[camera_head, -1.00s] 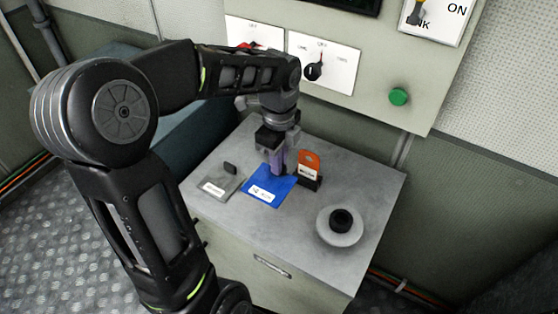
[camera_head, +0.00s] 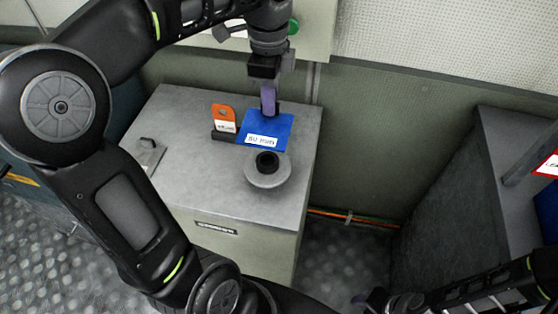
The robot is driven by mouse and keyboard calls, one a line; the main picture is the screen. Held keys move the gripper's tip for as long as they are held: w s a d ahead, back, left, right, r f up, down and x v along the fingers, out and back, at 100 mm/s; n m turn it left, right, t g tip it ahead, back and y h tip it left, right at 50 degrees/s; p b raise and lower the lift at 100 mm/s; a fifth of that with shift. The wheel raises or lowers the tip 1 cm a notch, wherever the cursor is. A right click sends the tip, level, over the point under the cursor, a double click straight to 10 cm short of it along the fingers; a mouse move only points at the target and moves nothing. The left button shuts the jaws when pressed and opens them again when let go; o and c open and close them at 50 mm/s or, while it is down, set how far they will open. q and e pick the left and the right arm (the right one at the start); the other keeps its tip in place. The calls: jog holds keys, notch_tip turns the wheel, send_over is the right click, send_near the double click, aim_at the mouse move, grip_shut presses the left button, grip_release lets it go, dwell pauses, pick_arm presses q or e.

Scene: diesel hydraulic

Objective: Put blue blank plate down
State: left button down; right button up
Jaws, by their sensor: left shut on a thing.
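The blue blank plate (camera_head: 280,125) with a white label hangs from my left gripper (camera_head: 269,108) in the head view. The gripper's fingers are shut on the plate's far edge. The plate appears over the back right part of the grey cabinet top (camera_head: 190,175), just behind the round grey disc (camera_head: 267,178) with a black knob. I cannot tell whether the plate touches the top. My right gripper (camera_head: 376,300) shows small and dark at the bottom edge, and its fingers are unclear.
An orange tag (camera_head: 223,113) stands in a dark holder left of the blue plate. A grey plate (camera_head: 146,155) lies at the cabinet top's left side. The front left of the top is bare. A dark grey panel (camera_head: 440,190) stands at the right, past a floor gap.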

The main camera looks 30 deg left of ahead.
aim_at(271, 122)
pick_arm(q)
jog(key=shift+a, duration=0.1)
jog(key=shift+f, duration=0.15)
jog(key=shift+f, duration=3.05)
jog(key=shift+f, duration=1.85)
jog(key=shift+f+b, duration=0.1)
jog(key=shift+b, duration=0.2)
jog(key=c, duration=1.5)
grip_release()
